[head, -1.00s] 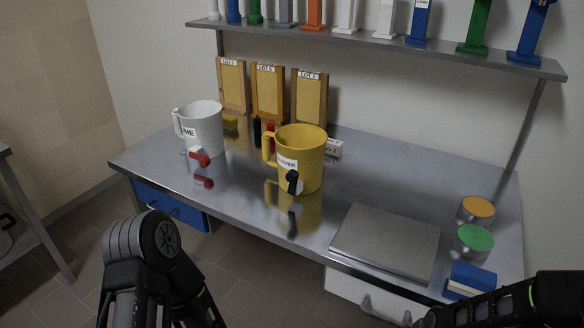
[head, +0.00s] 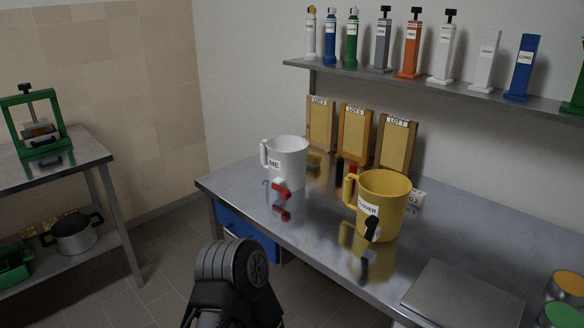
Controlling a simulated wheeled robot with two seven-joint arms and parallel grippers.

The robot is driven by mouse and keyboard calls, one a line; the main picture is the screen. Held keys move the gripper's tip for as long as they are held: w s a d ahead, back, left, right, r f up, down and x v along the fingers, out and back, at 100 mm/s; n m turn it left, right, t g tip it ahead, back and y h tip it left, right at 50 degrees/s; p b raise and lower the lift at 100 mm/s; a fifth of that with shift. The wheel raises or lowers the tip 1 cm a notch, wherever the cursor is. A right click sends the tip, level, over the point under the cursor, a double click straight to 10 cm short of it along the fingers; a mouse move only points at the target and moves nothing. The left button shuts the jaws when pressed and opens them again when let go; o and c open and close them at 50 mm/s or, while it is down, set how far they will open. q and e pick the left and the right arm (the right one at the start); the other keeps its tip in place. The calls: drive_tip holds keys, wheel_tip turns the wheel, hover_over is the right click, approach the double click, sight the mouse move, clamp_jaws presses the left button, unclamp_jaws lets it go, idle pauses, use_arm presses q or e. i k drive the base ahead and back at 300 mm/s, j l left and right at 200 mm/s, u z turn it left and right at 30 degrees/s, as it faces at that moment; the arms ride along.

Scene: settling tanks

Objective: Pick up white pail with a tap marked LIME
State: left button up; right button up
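The white pail (head: 289,164) stands upright at the left end of the metal bench in the head view. Its label shows only the letters ME, the rest being turned out of sight. It has a handle on its left and a red tap (head: 281,190) low at the front. A yellow pail (head: 384,208) with a black tap and a label ending in OVER stands to its right. My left arm shows at the bottom, below and in front of the bench, apart from both pails; its gripper fingers cannot be made out. My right gripper is out of the frame.
The metal bench (head: 333,228) has a flat grey plate (head: 465,297) at right. Framed boards (head: 354,133) stand behind the pails. A wall shelf (head: 440,88) holds several coloured bottles and stands. A side table (head: 50,173) with a green press stands at left, with open floor between.

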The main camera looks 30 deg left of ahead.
sight(280, 163)
drive_tip(key=j+z, duration=0.45)
drive_tip(key=k+j+z, duration=0.15)
drive_tip(key=j+z, duration=0.15)
drive_tip(key=z, duration=0.15)
drive_tip(key=k+j, duration=0.2)
drive_tip(key=j, duration=0.25)
drive_tip(key=k+j+z, duration=0.1)
drive_tip(key=j, duration=0.3)
drive_tip(key=k+j+z, duration=0.1)
drive_tip(key=k+j, duration=0.15)
drive_tip(key=j, duration=0.15)
drive_tip(key=k+j, duration=0.2)
drive_tip(key=j, duration=0.2)
drive_tip(key=k+j+z, duration=0.1)
drive_tip(key=j, duration=0.3)
drive_tip(key=k, duration=0.1)
